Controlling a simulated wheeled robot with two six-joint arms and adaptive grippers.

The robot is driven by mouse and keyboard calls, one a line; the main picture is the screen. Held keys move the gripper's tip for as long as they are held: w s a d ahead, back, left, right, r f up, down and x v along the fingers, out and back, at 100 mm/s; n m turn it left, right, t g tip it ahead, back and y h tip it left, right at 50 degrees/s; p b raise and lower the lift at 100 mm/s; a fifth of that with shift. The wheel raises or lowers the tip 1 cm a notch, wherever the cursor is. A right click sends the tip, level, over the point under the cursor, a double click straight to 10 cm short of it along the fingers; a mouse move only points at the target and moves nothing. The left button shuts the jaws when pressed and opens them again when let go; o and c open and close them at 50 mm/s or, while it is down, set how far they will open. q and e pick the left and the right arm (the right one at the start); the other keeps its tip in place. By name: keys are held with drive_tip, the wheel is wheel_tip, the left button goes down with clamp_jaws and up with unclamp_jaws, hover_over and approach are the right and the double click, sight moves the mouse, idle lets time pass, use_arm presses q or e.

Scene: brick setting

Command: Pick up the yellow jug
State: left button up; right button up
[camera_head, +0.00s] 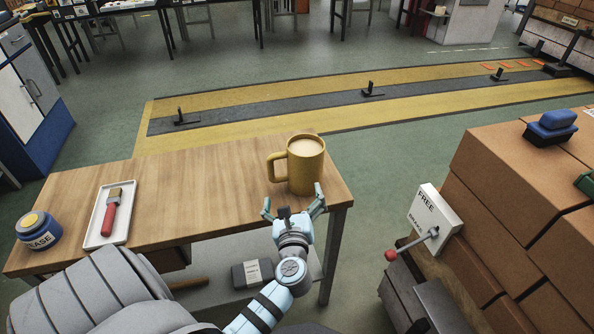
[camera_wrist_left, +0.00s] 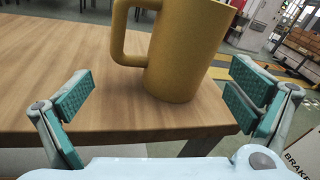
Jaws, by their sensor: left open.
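The yellow jug (camera_head: 307,167) stands upright on the wooden table, near its right end. Its handle is on the left side, and a light tan surface shows inside its rim. My left gripper (camera_head: 294,203) is open and empty, just on the near side of the jug. In the left wrist view the jug (camera_wrist_left: 187,50) is ahead, between and beyond the two spread fingers (camera_wrist_left: 160,98), and neither finger touches it. The jug's top is cut off in that view. My right gripper is not in view.
The wooden table (camera_head: 190,195) also holds a white tray (camera_head: 97,226) with a red-handled brush (camera_head: 112,210) and a blue grease jar (camera_head: 38,230) at left. A box with a red-knobbed lever (camera_head: 432,220) and stacked bricks (camera_head: 525,185) stand at right. The table's middle is clear.

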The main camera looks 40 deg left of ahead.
sight(306, 147)
use_arm(q)
drive_tip(key=w+m, duration=0.2)
drive_tip(key=w+r+m+t, duration=0.1)
drive_tip(key=shift+w+d+r+m, duration=0.15)
drive_tip(key=shift+w+d+m, duration=0.05)
drive_tip(key=shift+w+m, duration=0.2)
drive_tip(key=b+x, duration=0.1)
drive_tip(key=x, duration=0.5)
drive_tip(key=b+x, duration=0.1)
drive_tip(key=x, duration=0.5)
drive_tip(key=shift+w+r+b, duration=0.2)
drive_tip(key=shift+w+b, duration=0.1)
drive_tip(key=shift+w, duration=0.15)
drive_tip(key=c, duration=1.2)
drive_tip(key=shift+r, duration=0.1)
